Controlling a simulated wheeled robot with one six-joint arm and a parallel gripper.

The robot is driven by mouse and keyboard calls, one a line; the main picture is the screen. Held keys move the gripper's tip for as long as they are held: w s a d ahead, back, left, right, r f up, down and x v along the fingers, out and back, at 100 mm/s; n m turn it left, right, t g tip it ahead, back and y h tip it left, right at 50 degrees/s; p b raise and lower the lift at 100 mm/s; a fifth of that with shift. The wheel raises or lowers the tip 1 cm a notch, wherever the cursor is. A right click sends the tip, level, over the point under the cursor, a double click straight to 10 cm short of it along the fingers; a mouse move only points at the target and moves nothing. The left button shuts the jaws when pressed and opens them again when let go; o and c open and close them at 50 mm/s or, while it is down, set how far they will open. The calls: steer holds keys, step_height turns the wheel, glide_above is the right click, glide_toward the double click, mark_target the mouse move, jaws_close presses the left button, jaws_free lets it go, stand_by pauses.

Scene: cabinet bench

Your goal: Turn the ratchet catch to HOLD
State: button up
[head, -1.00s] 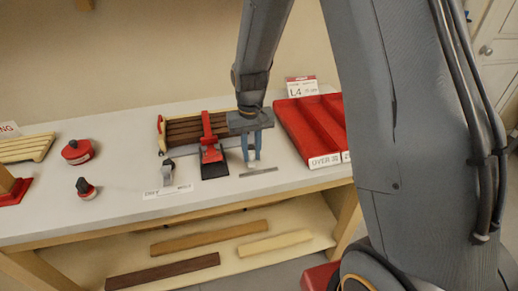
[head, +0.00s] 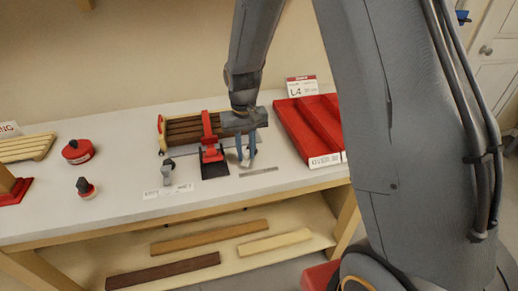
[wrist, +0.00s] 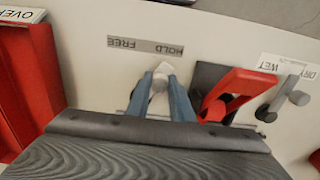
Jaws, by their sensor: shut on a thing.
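The ratchet catch (wrist: 160,84) is a small pale pointer knob on the bench, between the blue fingers of my gripper (wrist: 161,98) in the wrist view. My gripper is shut on it. The catch's pointed tip faces the label plate (wrist: 145,47), on the side of the word HOLD; FREE is at the other end. In the head view my gripper (head: 246,158) is over the same spot, just behind the plate (head: 258,171). The fingers hide most of the catch's sides and base.
A red clamp lever (wrist: 240,90) on a dark base stands close beside my gripper. Beyond it is a grey lever (wrist: 285,100) with a DRY/WET label. A red divided tray (head: 300,125) is to the right in the head view. Slatted wood (head: 185,130) lies behind.

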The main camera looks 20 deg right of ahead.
steer(key=shift+w+a, duration=0.2)
steer(key=shift+a, duration=0.1)
stand_by(0.5)
steer(key=o, duration=0.8)
steer(key=shift+c, duration=0.2)
steer(key=shift+r, duration=0.15)
steer(key=shift+r+p, duration=3.25)
steer(key=shift+r, duration=1.2)
steer(key=shift+f, duration=0.1)
steer(key=s+d+f+b, duration=0.1)
steer(key=s+d+b, duration=0.1)
steer(key=s, duration=0.3)
steer(key=s+d+f+t+b, duration=0.1)
steer(key=s+d+b, duration=0.2)
steer(key=s, duration=0.3)
steer(key=s+d+f+b, duration=0.1)
steer(key=s+d+b, duration=0.1)
steer(key=s+b, duration=0.2)
steer(key=shift+s+d+f, duration=0.15)
steer(key=shift+s, duration=1.05)
